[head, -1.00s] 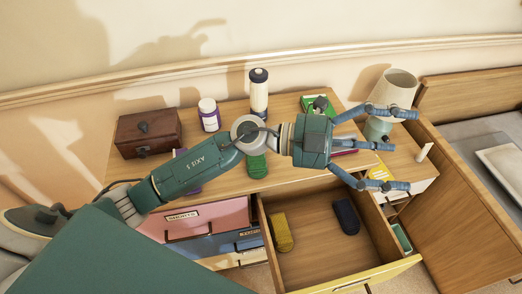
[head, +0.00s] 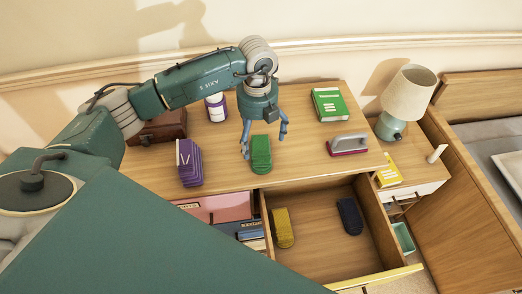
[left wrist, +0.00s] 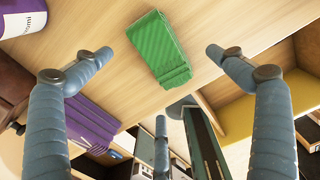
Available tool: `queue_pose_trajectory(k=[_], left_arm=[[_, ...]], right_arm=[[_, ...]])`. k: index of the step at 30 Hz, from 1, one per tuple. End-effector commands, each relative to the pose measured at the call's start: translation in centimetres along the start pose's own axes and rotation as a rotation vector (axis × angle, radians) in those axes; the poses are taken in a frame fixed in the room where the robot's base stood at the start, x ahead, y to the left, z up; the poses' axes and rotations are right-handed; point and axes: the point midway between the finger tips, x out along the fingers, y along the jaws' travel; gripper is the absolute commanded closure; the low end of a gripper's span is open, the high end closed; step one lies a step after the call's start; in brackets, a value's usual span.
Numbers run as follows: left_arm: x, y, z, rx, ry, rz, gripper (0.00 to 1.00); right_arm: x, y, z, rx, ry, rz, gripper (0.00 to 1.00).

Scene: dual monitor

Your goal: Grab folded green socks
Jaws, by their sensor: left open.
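The folded green socks (head: 261,152) lie on the wooden dresser top, near its front edge. My left gripper (head: 263,145) hangs down over them with its fingers spread, open and empty. In the left wrist view the green socks (left wrist: 158,48) show between two spread blue fingers (left wrist: 157,68), apart from both. A third finger shows lower in that view. My right gripper is not in view.
Folded purple socks (head: 188,163) lie to the left on the dresser top (head: 300,160). The open drawer (head: 318,235) holds yellow socks (head: 283,228) and dark blue socks (head: 350,216).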

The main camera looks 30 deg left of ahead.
Motion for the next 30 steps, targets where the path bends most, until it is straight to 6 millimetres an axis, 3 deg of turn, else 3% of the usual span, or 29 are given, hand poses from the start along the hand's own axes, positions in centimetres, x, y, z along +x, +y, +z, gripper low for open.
queue_pose_trajectory(k=[5,9,13,22,27,30], left_arm=[[1.2,0.2,-0.2,0.001,0.004,0.001,0.05],[3.2,0.7,-0.4,0.001,0.005,0.001,0.05],[5.0,0.6,-0.3,0.003,0.003,-0.002,0.05],[5.7,0.5,-0.2,0.004,0.000,-0.003,0.05],[5.7,0.5,-0.2,0.003,0.000,-0.003,0.39],[5.7,0.5,-0.2,0.003,0.001,-0.003,0.54]], right_arm=[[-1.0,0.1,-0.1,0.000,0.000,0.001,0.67],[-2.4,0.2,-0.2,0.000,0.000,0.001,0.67],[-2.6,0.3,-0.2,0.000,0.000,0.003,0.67],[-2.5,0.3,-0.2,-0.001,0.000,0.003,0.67],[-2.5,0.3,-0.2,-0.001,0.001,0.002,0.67],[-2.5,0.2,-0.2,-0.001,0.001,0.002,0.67]])
